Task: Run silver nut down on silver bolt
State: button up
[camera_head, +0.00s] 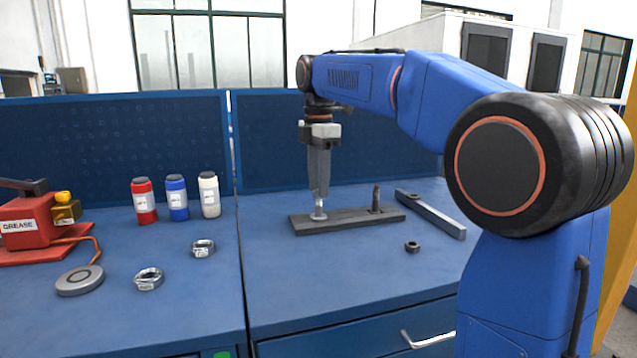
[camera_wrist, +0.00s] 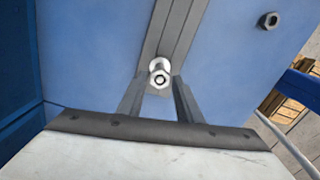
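The silver bolt (camera_head: 319,208) stands upright on a dark plate (camera_head: 345,222), directly under my gripper (camera_head: 319,196). In the wrist view the silver nut (camera_wrist: 160,78) shows as a bright ring around the bolt's end, between the fingertips of my gripper (camera_wrist: 160,80). The fingers lie close against both sides of the nut and appear shut on it. A wider silver part shows below, close to the plate. The fingers hide part of the nut and bolt, so I cannot tell how far down the thread the nut sits.
A dark bolt (camera_head: 376,199) stands on the plate's right part. A dark nut (camera_head: 412,246) and a grey bar (camera_head: 430,214) lie to the right. Blue panels (camera_head: 130,140) stand behind.

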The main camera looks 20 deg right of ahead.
grip_shut()
jog(key=m, duration=1.1)
jog(key=shift+m, duration=0.4)
jog(key=shift+o, duration=2)
grip_release()
